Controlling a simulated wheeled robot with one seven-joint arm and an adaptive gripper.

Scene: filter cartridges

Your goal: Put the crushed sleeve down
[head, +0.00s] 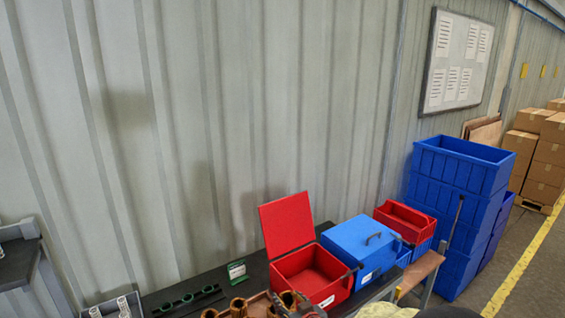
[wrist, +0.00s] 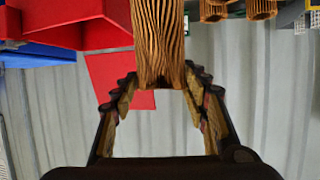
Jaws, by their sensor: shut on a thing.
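A brown pleated sleeve (wrist: 160,40) hangs between the fingers of my gripper (wrist: 160,82) in the wrist view.
A closed blue box (head: 361,246) with a handle stands right of the red box, then a red bin (head: 404,219). A black rack with green rings (head: 187,302) and a small green-and-white sign (head: 236,270) are on the left. Brown sleeves (head: 239,306) stand at the front edge.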

